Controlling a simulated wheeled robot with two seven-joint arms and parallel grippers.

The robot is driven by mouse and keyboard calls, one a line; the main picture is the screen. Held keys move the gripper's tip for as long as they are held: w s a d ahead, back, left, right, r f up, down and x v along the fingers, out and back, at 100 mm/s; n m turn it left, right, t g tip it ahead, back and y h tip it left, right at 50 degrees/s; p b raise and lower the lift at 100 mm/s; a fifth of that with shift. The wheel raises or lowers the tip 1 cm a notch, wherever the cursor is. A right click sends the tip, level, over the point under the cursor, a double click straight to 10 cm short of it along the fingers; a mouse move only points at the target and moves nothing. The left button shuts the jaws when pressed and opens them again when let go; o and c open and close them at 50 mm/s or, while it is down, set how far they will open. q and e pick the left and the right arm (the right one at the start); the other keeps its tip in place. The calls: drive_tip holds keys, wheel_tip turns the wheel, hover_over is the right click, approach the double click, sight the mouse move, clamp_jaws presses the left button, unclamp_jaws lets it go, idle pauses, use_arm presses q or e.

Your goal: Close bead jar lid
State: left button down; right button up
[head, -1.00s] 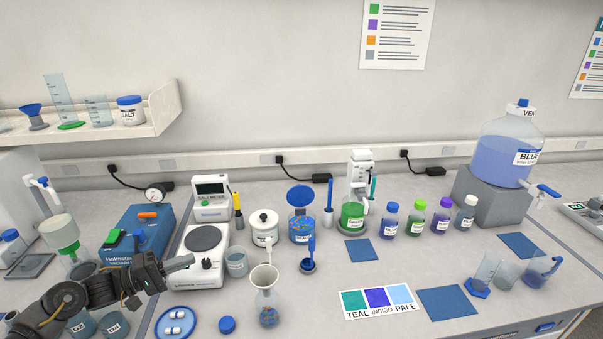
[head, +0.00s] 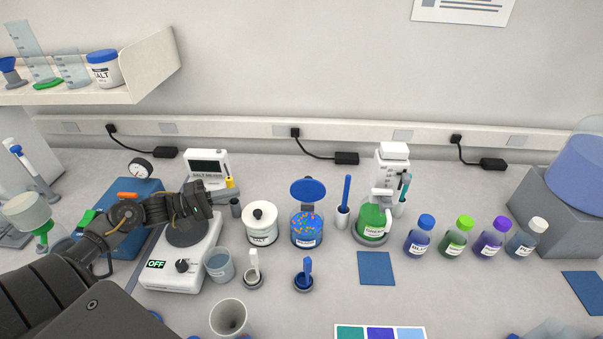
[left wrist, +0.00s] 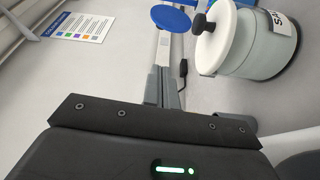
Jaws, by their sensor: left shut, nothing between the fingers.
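The bead jar (head: 306,230) is a clear jar of mixed coloured beads with a blue band and a white label. It stands upright near the middle of the bench in the head view. Its blue lid (head: 308,189) stands raised open at the back of the jar. The lid also shows as a blue disc at the top of the left wrist view (left wrist: 171,18). My left gripper (head: 236,191) is shut and empty over the scale area, left of the jar and apart from it, pointing right. It also shows in the left wrist view (left wrist: 163,60). My right gripper is not in view.
A white lidded jar with a black knob (head: 261,222) stands between my left gripper and the bead jar. A blue scoop in a holder (head: 303,276) stands in front of the bead jar. A blue stirrer in a cup (head: 344,205) and a green bottle (head: 373,222) stand to the right.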

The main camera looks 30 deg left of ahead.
sight(308, 187)
use_arm(q)
drive_tip(key=p+x, duration=0.5)
drive_tip(key=x, duration=1.4)
drive_tip(key=shift+w+d+p, duration=0.25)
drive_tip(key=shift+d+p, duration=0.05)
drive_tip(key=shift+p, duration=0.1)
